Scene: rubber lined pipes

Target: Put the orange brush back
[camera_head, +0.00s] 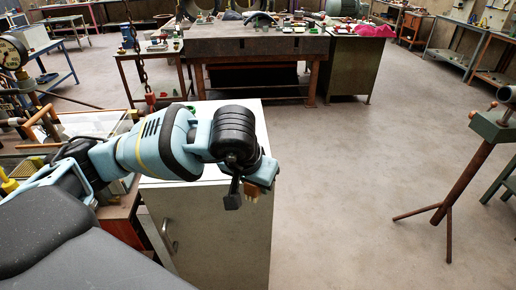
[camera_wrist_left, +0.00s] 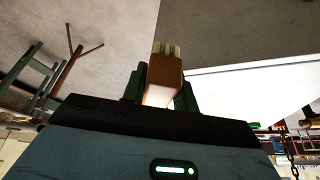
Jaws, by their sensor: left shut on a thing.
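The orange brush (camera_wrist_left: 166,78) shows in the left wrist view as an orange-brown block with pale bristles at its far end. My left gripper (camera_wrist_left: 161,90) is shut on it, one dark finger on each side. In the head view, my left gripper (camera_head: 246,194) hangs at the right part of the white cabinet, and only a small brownish part of the brush (camera_head: 252,189) shows beside a finger. Most of the brush is hidden there by the gripper. My right gripper is in neither view.
The white cabinet (camera_head: 210,235) stands below my left arm. A red chain hook (camera_head: 151,103) hangs near its back left. A workbench (camera_head: 255,42) with several items is at the back. A tripod stand (camera_head: 462,188) is at the right. The floor between is clear.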

